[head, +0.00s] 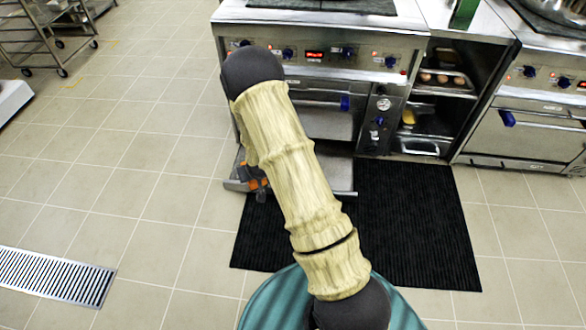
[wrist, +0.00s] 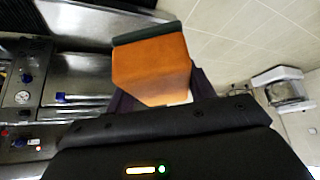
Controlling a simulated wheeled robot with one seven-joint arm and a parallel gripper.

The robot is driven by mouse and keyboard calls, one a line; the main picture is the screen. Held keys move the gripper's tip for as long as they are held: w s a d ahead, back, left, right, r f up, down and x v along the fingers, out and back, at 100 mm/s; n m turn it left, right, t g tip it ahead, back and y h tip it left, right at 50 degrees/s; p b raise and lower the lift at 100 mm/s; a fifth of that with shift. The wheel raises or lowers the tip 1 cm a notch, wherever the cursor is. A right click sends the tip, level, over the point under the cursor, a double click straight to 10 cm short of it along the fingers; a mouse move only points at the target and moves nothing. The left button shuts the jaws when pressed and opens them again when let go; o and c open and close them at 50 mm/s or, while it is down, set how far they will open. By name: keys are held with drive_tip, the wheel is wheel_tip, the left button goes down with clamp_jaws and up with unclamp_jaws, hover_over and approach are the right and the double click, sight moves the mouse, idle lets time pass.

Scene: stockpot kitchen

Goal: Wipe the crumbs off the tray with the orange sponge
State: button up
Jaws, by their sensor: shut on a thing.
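The orange sponge (wrist: 150,68) fills the middle of the wrist view, with a dark green layer along one edge. My gripper (wrist: 155,98) is shut on it, with dark fingers at its near end. In the head view, a bit of orange (head: 256,184) shows beside my arm, low in front of the left oven. A shallow grey metal tray or pulled-out drawer (head: 340,178) juts out there at floor level, and my arm hides its middle. I cannot tell whether the sponge touches it. No crumbs can be made out.
The left oven (head: 330,95) has blue knobs and a control panel. A black ribbed mat (head: 415,220) lies before it. Open shelves (head: 440,85) with trays stand to its right, then a second oven (head: 530,130). Tiled floor is free at left, with a drain grate (head: 55,277).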

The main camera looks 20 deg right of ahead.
drive_tip(key=s+f+v, duration=0.1)
drive_tip(key=v, duration=0.8)
drive_tip(key=shift+s, duration=0.3)
drive_tip(key=shift+a, duration=0.1)
